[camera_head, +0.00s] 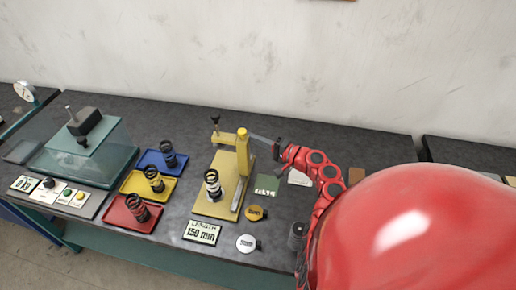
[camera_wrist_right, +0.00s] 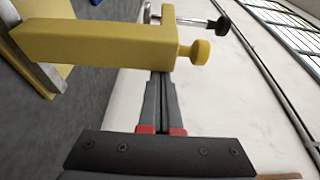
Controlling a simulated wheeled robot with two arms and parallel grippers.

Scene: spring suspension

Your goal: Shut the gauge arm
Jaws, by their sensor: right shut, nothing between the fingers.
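The gauge is yellow, with a flat base (camera_head: 205,208), an upright post (camera_head: 242,158) and a yellow arm (camera_head: 225,138) reaching left from near the post top. A black knob (camera_head: 215,119) stands at the arm's end. A black-and-white spring (camera_head: 212,184) stands on the base in front of the arm, not under it. In the right wrist view the yellow arm (camera_wrist_right: 95,42) crosses ahead, with a yellow knob (camera_wrist_right: 200,51). My right gripper (camera_head: 252,137) is shut and empty, tips close to the arm and post; contact is unclear. It also shows in the wrist view (camera_wrist_right: 161,76).
Blue (camera_head: 147,160), yellow (camera_head: 135,185) and red (camera_head: 117,215) trays with springs stand left of the gauge. A glass-sided press (camera_head: 85,155) stands far left. A wall rises behind.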

